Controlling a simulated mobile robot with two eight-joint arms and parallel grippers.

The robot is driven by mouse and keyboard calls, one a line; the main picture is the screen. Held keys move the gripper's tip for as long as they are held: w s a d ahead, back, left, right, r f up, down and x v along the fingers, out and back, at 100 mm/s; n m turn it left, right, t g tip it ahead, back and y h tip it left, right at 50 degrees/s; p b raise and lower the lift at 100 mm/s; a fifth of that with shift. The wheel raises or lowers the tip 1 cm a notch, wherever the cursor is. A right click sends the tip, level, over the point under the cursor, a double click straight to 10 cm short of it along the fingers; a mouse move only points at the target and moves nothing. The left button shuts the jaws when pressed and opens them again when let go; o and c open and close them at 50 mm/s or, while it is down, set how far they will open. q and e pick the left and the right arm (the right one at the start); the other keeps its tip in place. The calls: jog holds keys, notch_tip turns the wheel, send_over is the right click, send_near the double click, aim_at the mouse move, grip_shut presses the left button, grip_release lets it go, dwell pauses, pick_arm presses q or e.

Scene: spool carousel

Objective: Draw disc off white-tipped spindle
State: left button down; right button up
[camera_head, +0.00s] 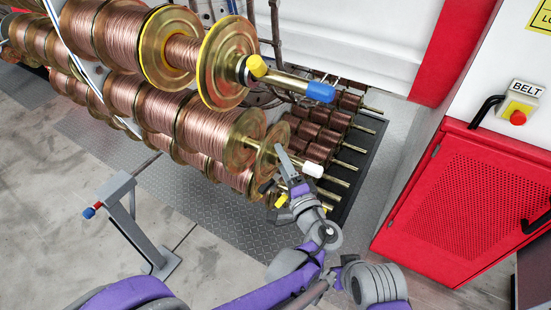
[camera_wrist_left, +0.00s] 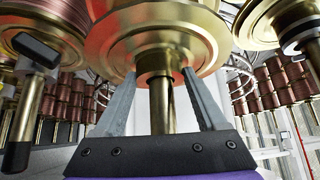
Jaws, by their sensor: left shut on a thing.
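The brass disc (camera_head: 265,160) is on the white-tipped spindle, a little apart from the copper-wound spool (camera_head: 208,125) behind it. The spindle's white tip (camera_head: 313,170) sticks out to the right of the disc. My left gripper (camera_head: 284,172) is at the front of the disc. In the left wrist view the fingers of my left gripper (camera_wrist_left: 161,78) straddle the spindle (camera_wrist_left: 160,108) and are shut on the hub of the disc (camera_wrist_left: 112,42). The spindle still runs through the disc. My right gripper is not in view.
Above is a spool on a spindle with a blue tip (camera_head: 320,92) and a yellow clamp (camera_head: 257,66). A grey stand (camera_head: 140,225) with a red and blue knob is at lower left. A red cabinet (camera_head: 455,205) is on the right. Floor plate lies between.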

pick_arm(q)
jog(key=shift+s+d+r, duration=0.1)
jog(key=shift+s+d, duration=0.25)
jog(key=shift+d, duration=0.15)
